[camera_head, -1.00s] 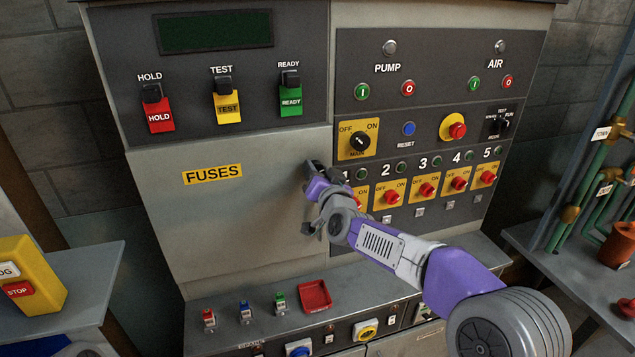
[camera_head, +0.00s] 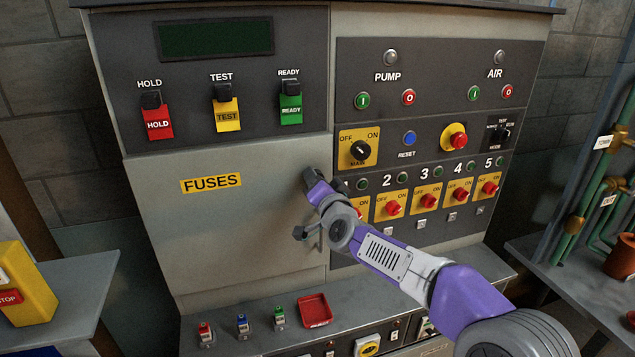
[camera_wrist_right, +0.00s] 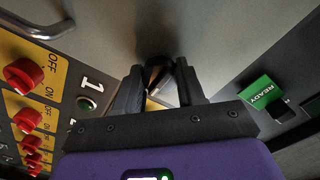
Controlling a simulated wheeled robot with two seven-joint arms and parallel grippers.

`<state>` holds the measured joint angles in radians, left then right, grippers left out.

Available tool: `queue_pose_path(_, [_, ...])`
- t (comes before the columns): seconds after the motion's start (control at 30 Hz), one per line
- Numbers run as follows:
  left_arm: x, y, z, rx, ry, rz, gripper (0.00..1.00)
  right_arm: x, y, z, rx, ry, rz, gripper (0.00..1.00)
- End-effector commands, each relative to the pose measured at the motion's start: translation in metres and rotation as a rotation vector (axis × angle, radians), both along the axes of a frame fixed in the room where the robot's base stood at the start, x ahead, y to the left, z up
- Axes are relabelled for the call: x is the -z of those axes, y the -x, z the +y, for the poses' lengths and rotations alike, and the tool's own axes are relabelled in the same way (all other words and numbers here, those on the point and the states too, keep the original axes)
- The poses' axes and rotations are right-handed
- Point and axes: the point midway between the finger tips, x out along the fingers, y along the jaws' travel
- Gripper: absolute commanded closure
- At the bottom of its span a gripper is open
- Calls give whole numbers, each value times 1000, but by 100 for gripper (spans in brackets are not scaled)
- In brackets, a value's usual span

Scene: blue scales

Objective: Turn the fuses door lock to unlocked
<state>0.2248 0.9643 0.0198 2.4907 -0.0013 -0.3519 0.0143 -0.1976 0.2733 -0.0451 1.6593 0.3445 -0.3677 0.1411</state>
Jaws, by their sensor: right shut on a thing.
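The fuses door (camera_head: 235,235) is the grey panel with the yellow FUSES label (camera_head: 211,183); it looks closed. My right gripper (camera_head: 309,178) is at the door's right edge and covers the lock in the head view. In the right wrist view, my right gripper (camera_wrist_right: 157,92) is shut on a dark lock knob (camera_wrist_right: 156,72), with a bit of yellow plate (camera_wrist_right: 153,104) showing below it. I cannot read the lock's marking or which way it points. My left gripper is not in view.
A metal handle (camera_wrist_right: 38,26) is close by in the right wrist view. The yellow MAIN switch (camera_head: 358,147) and several red OFF/ON switches (camera_head: 392,208) are right of my gripper. A ledge with a red tray (camera_head: 315,311) is below.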

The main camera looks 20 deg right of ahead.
Motion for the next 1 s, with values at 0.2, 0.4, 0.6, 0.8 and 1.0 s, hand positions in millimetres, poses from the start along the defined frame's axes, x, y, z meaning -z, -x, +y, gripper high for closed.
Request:
queue_pose_path(0.2, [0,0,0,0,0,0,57,0,0,0,0,-2,0,41])
queue_pose_path(0.4, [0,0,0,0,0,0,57,0,0,0,0,-1,0,36])
queue_pose_path(0.6, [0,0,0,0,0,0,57,-1,4,0,0,-1,-1,36])
queue_pose_path(0.8, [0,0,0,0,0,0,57,-1,31,-1,-1,-2,-2,36])
queue_pose_path(1.0, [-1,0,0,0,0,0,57,-1,60,-2,0,-2,-1,36])
